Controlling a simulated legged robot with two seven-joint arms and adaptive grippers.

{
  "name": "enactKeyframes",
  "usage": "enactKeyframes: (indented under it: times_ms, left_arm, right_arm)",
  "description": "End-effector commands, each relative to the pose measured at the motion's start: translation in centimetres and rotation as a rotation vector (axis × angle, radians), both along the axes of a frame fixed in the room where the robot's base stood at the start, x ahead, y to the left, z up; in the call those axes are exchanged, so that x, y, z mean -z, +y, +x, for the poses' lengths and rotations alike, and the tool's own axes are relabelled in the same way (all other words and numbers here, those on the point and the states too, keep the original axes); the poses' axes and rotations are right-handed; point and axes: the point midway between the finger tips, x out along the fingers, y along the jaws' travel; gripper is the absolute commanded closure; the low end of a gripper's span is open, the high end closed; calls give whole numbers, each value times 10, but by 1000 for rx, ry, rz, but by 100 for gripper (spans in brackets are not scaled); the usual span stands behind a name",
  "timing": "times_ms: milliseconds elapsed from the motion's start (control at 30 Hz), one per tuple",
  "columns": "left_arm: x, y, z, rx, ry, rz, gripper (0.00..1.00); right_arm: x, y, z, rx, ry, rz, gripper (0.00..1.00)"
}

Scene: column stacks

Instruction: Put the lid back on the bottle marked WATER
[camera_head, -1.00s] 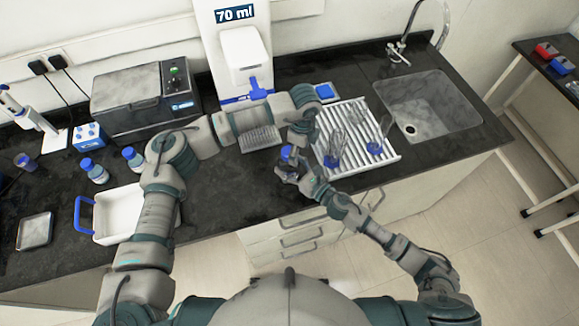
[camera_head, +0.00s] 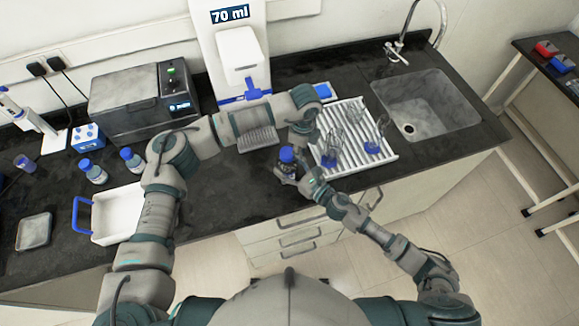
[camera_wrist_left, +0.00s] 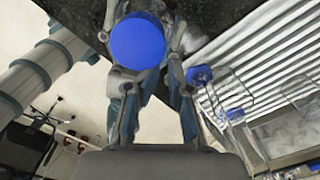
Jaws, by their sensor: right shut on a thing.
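A dark bottle (camera_head: 288,169) with a blue lid (camera_head: 287,153) stands upright at the counter's front edge in the head view. My right gripper (camera_head: 286,178) is shut on the bottle's body. The lid appears seated on its top; I cannot read a label. In the left wrist view, the lid (camera_wrist_left: 138,41) is a large blue disc seen from above, hiding most of the bottle. My left gripper (camera_head: 301,137) is just behind and above the lid, its fingers apart in the wrist view. Whether it touches the lid is unclear.
A ribbed white drying rack (camera_head: 386,152) with glassware is close on the right, before the sink (camera_head: 425,100). Two blue-capped bottles (camera_head: 93,173) (camera_head: 132,160) and a white tray (camera_head: 118,222) are at the left. The 70 ml dispenser (camera_head: 243,60) stands behind my left forearm.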

Motion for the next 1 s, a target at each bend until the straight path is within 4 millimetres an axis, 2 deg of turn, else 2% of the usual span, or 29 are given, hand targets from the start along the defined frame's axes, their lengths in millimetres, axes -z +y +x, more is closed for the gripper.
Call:
enactKeyframes:
  times_ms: [33,367,467,800,1000]
  left_arm:
    - [3,7,2,-10,2,17,73]
    - [-4,7,3,-12,-1,17,73]
    - [-19,6,4,-12,-4,12,73]
    - [-90,1,2,-5,-2,1,73]
    - [-113,-2,1,-2,0,-1,73]
  right_arm:
    - [4,-7,4,17,7,-7,100]
    - [4,-9,5,23,6,-9,100]
    - [4,-9,5,23,6,-9,100]
    - [5,-6,3,15,7,-9,100]
    - [5,-4,2,10,8,-7,100]
